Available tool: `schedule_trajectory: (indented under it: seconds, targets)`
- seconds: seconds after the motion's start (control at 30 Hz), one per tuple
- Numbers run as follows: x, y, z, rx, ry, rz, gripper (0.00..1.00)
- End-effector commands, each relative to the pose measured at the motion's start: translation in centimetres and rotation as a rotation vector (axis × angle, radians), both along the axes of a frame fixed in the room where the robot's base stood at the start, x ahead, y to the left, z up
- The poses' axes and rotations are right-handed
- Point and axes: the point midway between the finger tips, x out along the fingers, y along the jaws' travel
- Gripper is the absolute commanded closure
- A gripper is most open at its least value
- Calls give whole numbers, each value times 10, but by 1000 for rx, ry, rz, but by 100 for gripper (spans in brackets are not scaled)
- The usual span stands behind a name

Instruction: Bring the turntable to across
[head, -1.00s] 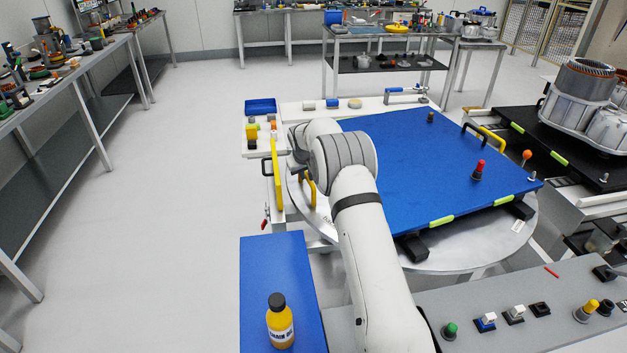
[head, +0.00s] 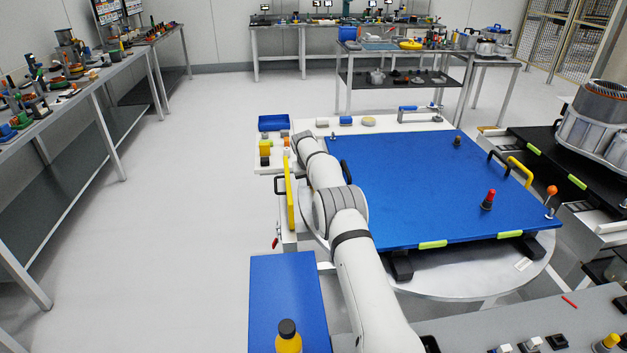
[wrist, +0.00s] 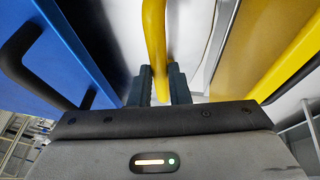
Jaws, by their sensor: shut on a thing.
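The turntable is a round grey plate (head: 480,285) carrying a blue board (head: 420,185). In the head view the board's front edge lies nearly in line with the bench at the front. In the wrist view the board (wrist: 45,55) is on the left, with a black handle on its edge. My gripper (wrist: 160,78) is shut on a yellow handle (wrist: 154,35) standing between its fingers. In the head view my arm hides the gripper and this handle. Another yellow handle (head: 520,171) and an orange-knobbed lever (head: 551,195) are at the board's right side.
A yellow panel (head: 290,195) stands close left of my arm and fills the wrist view's right side (wrist: 265,50). A stator housing (head: 597,125) sits on a black-topped stand at the right. A bench with small parts is behind the turntable. Open floor lies left.

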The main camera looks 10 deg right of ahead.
Motion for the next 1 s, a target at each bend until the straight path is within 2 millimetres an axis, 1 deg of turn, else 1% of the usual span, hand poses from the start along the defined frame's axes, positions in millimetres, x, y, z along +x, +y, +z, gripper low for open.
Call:
schedule_trajectory:
  seconds: [0.07, 0.1, 0.33, 0.57, 0.67, 0.87, 1.0]
  targets:
    - [-1, 0, -1, -1, 3, 0, 100]
    - [-1, 1, -1, -2, 3, 1, 81]
    - [-1, 2, -1, -2, 3, 3, 63]
    - [-1, 3, 0, -2, 3, 4, 62]
    - [-2, 3, 3, -2, 3, 4, 62]
    - [-11, 7, 23, -2, 2, 3, 62]
    - [-19, 11, 44, -2, 2, 4, 62]
